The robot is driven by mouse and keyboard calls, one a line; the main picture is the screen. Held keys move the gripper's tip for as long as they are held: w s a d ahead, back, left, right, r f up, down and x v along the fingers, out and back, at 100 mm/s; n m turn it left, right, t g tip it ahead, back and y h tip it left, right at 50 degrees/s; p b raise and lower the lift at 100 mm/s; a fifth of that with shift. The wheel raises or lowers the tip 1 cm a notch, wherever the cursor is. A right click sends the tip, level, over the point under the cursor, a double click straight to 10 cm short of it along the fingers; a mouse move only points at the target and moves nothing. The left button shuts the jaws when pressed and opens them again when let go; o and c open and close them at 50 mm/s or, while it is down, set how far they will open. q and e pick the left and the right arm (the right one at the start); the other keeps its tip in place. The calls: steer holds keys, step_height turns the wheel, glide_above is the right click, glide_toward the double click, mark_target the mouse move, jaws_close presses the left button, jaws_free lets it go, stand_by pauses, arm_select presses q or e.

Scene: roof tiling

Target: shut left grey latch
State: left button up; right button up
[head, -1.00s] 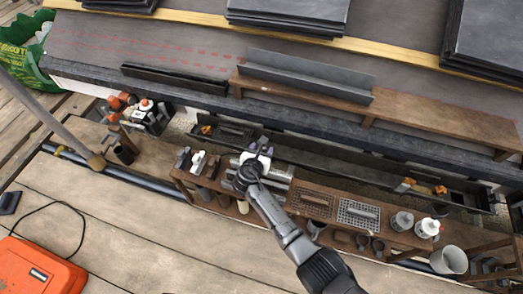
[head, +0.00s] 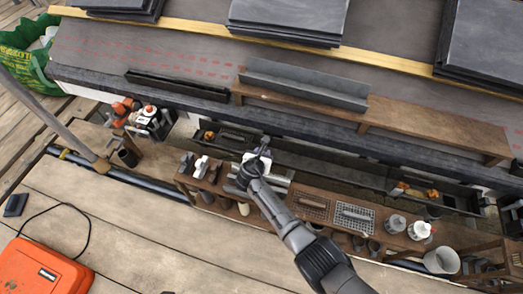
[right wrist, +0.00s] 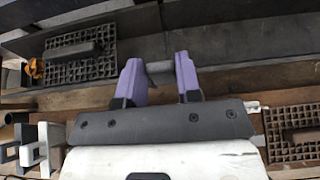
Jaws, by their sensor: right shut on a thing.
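My right gripper (head: 263,146) reaches over the dark gutter trough (head: 330,168) behind the tool shelf. In the right wrist view its two purple fingers (right wrist: 160,72) are closed on a small dark grey block, which looks like the grey latch (right wrist: 160,73). The latch sits at the trough's near edge, between the fingertips. Its lower part and its seat are hidden by the fingers and the gripper body. In the head view the latch is too small to make out well. My left gripper is not in view.
A dark grid tray with an orange piece lies left of the gripper (right wrist: 80,55). A brown grid (head: 312,207) and grey grid (head: 354,218) lie on the shelf to the right. A plank with a grey channel (head: 300,85) runs behind. Slate stacks (head: 285,20) stand farther back.

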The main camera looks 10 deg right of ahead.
steer(key=shift+w+d+r+g+y+p, duration=0.15)
steer(key=shift+w+r+g+y+p, duration=0.15)
steer(key=shift+w+r+g+p, duration=0.45)
steer(key=shift+s+f+p, duration=0.1)
steer(key=shift+f+p, duration=0.3)
steer(key=shift+p, duration=0.1)
steer(key=shift+d+f+g+y, duration=0.15)
steer(key=shift+g+y, duration=0.15)
steer(key=shift+g, duration=0.15)
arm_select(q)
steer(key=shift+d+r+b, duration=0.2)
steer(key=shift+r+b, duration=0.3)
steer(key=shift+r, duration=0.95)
arm_select(e)
steer(key=shift+w+d+f+g+y, duration=0.25)
steer(key=shift+w+g+y, duration=0.2)
steer(key=shift+g, duration=0.45)
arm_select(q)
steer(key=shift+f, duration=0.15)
arm_select(e)
steer(key=shift+w+g, duration=0.1)
steer(key=shift+g, duration=0.2)
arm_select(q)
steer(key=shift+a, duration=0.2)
arm_select(e)
steer(key=o, duration=0.8)
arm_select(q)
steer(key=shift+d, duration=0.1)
arm_select(e)
steer(key=shift+o, duration=0.6)
